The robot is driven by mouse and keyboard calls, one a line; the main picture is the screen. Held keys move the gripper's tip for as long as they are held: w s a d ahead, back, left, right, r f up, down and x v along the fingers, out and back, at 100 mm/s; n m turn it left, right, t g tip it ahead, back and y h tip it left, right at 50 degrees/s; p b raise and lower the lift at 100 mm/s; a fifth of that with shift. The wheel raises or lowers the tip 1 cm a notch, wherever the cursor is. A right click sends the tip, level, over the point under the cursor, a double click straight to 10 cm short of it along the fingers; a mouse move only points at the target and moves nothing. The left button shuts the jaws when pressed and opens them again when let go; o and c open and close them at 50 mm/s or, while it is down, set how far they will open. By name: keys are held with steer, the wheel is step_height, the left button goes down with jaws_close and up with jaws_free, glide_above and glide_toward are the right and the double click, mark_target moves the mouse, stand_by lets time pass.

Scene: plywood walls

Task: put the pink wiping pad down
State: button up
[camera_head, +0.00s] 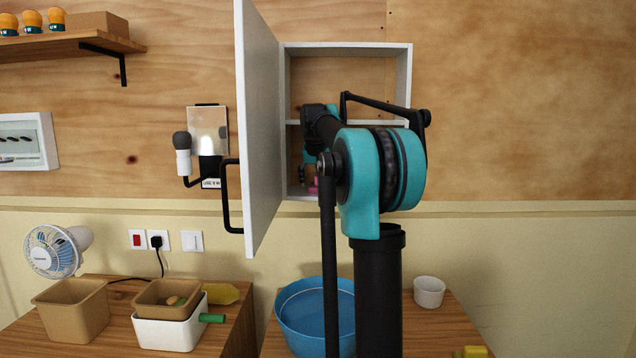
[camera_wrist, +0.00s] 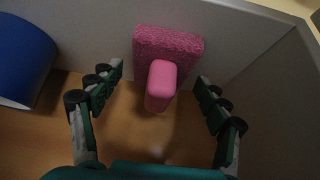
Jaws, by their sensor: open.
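The pink wiping pad (camera_wrist: 190,41) shows in the wrist view, a rough pink block with a smooth pink handle (camera_wrist: 162,80) pointing toward me. It is at the grey-white wall of the cabinet, above a wooden surface. My gripper (camera_wrist: 157,98) is open, with one green finger on each side of the handle and a gap to both. In the head view only a small pink bit (camera_head: 313,188) shows in the open wall cabinet (camera_head: 403,75); my arm hides most of the rest.
The white cabinet door (camera_head: 258,130) stands open left of my arm. A blue cylindrical thing (camera_wrist: 22,60) is at the left in the wrist view. Below are a blue basin (camera_head: 300,310) and a white cup (camera_head: 429,291) on a wooden table.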

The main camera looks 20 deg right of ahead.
mark_target(318, 175)
steer(key=v, duration=0.5)
steer(key=s+a, duration=0.4)
steer(key=s, duration=0.7)
steer(key=shift+r, duration=0.15)
steer(key=shift+s+a, duration=0.1)
